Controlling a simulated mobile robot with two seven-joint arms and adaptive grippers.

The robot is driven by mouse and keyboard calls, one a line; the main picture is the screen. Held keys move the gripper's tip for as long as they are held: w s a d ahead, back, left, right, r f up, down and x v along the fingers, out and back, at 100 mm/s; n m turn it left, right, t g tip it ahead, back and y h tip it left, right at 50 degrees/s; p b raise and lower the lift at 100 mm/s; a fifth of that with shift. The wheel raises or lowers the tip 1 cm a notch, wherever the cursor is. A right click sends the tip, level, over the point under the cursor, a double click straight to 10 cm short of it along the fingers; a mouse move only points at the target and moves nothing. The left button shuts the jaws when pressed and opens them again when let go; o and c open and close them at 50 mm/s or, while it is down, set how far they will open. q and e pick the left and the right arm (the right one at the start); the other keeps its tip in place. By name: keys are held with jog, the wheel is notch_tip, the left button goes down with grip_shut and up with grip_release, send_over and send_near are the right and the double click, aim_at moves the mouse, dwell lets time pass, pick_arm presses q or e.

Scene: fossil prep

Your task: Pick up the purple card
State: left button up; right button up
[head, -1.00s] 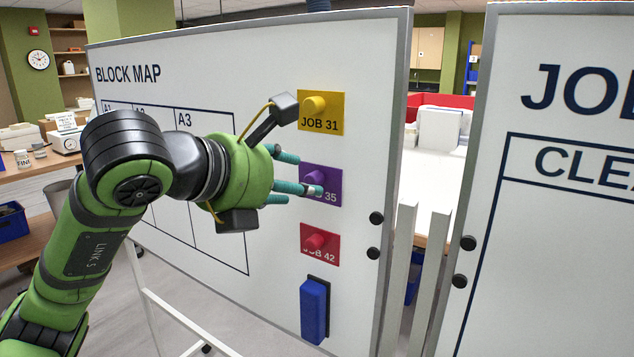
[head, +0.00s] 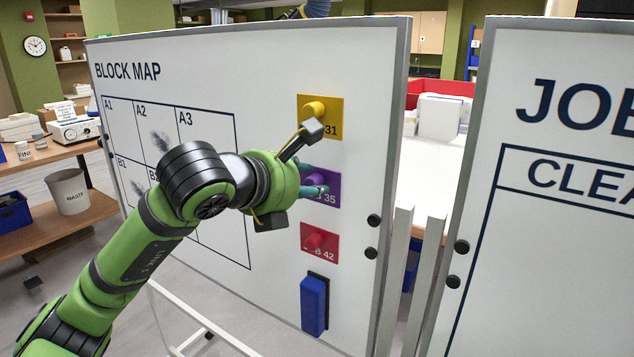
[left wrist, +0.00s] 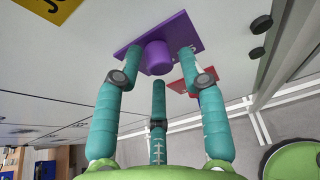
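The purple card (head: 333,180), marked JOB 35, is flat on the whiteboard (head: 270,70) between a yellow card (head: 335,105) and a red card (head: 326,250). A purple knob (left wrist: 158,60) sticks out of it. My left gripper (head: 318,190) is in front of the purple card with its teal fingers pointing at the board. In the left wrist view its fingers are spread, one on each side of the knob and a third below. I cannot tell whether they touch the knob or the card. The fingers partly hide the card in the head view. My right gripper is not in view.
A blue block (head: 314,303) is on the board below the red card. A second board (head: 560,250) stands at the right, beyond a narrow gap with white posts. A waste bin (head: 68,190) and a shelf are at the left.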

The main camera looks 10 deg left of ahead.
pick_arm(q)
jog(key=c, duration=0.4)
jog(key=shift+s+a+r+b, duration=0.1)
jog(key=shift+s+r+b, duration=0.2)
jog(key=shift+b, duration=0.3)
notch_tip(320, 180, up, 6)
jog(key=b, duration=0.2)
jog(key=s+a+b, duration=0.3)
jog(key=s, duration=0.6)
jog(key=s+a+b, duration=0.3)
jog(key=s+a, duration=0.1)
jog(key=s, duration=0.5)
jog(key=shift+a+r, duration=0.2)
